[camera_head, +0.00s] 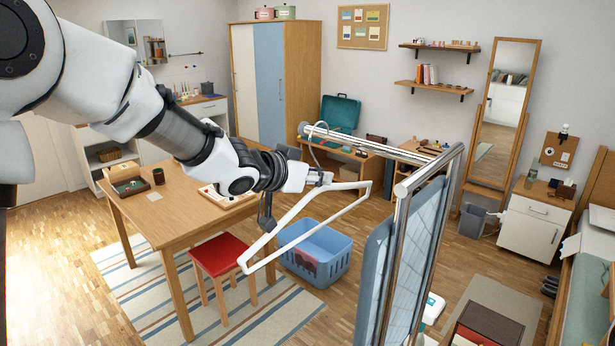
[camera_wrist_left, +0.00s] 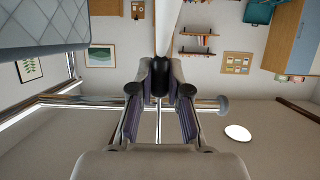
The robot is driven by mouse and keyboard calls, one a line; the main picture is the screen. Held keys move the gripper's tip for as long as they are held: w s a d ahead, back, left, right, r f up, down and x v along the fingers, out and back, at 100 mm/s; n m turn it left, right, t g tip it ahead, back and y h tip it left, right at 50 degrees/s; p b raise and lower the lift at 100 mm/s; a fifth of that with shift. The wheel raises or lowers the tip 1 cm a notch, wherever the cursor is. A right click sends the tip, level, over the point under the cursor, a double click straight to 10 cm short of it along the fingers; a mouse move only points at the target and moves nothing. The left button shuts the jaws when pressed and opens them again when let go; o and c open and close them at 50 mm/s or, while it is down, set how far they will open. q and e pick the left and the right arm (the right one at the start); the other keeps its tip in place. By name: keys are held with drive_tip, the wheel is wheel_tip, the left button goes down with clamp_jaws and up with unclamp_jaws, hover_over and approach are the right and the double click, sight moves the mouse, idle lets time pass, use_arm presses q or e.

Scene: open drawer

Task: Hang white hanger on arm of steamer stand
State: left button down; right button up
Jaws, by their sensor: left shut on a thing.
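The white hanger (camera_head: 300,212) hangs out from my left gripper (camera_head: 318,179), tilted, with its frame down over the floor area. My left gripper is shut on the hanger near its neck. In the left wrist view the gripper (camera_wrist_left: 160,78) is shut, with the white hanger (camera_wrist_left: 167,25) above it. The steamer stand's metal arm (camera_head: 375,151) reaches left from the stand (camera_head: 418,182), just above the gripper. In the wrist view this arm (camera_wrist_left: 80,101) crosses behind the fingers and ends in a round knob. A thin hook rises near the knob; I cannot tell whether it sits over the arm.
A padded board (camera_head: 400,265) hangs on the stand, right of the hanger. A blue basket (camera_head: 316,252) and a red stool (camera_head: 218,253) are on the floor below. A wooden table (camera_head: 172,207) stands at left.

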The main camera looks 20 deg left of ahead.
use_arm(q)
drive_tip(key=w, duration=0.2)
drive_tip(key=w+d+p, duration=0.1)
drive_tip(key=w, duration=0.1)
drive_tip(key=w+d+p, duration=0.1)
drive_tip(key=w, duration=0.1)
drive_tip(key=shift+w+d, duration=0.1)
drive_tip(key=shift+w+d+f+b, duration=0.1)
drive_tip(key=shift+w+f+b, duration=0.1)
drive_tip(key=shift+f+b, duration=0.85)
drive_tip(key=shift+f, duration=0.25)
drive_tip(key=c, duration=1.1)
unclamp_jaws()
drive_tip(key=shift+o, duration=0.2)
drive_tip(key=v, duration=1.2)
drive_tip(key=shift+s, duration=0.15)
